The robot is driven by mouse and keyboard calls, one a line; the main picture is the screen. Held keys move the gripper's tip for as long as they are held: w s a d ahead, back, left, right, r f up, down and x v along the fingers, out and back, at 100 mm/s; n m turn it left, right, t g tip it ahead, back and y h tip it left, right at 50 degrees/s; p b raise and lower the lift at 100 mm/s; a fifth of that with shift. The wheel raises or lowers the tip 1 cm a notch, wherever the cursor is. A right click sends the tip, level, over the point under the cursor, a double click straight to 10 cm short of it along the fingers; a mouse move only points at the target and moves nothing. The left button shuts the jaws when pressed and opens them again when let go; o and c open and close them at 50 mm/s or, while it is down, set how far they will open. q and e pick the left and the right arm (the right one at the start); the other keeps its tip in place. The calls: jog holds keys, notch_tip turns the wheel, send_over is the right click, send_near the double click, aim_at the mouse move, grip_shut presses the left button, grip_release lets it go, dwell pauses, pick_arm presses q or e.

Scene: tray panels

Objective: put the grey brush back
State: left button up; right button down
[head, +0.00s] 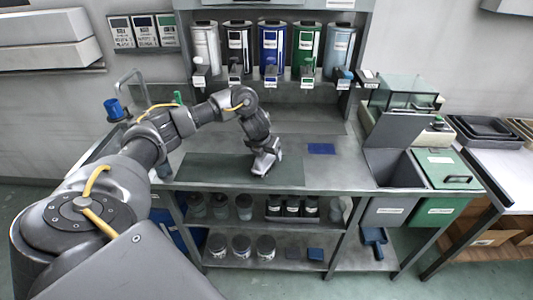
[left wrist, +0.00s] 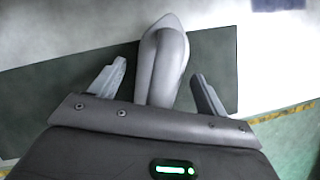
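A smooth grey object, which looks like the grey brush (left wrist: 165,60), lies over the dark green mat (left wrist: 215,60) in the left wrist view. Its rounded end points away from the gripper and reaches past the mat's edge. My left gripper (left wrist: 158,85) is open, with one finger on each side of the object and a gap to both. In the head view my left gripper (head: 265,162) is low over the right part of the mat (head: 215,170) and mostly hides the object. My right gripper is not in view.
A blue flat piece (head: 321,148) lies on the worktop (head: 335,178) to the right. Several dispensers (head: 270,48) hang at the back. An open grey bin (head: 393,170) and a green-lidded bin (head: 447,168) stand at the right. Jars and cups fill the shelves below.

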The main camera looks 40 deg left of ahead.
pick_arm(q)
jog(key=shift+r, duration=0.25)
jog(key=shift+s+r, duration=0.15)
jog(key=shift+r, duration=0.2)
jog(key=p+v, duration=0.4)
jog(key=v, duration=0.7)
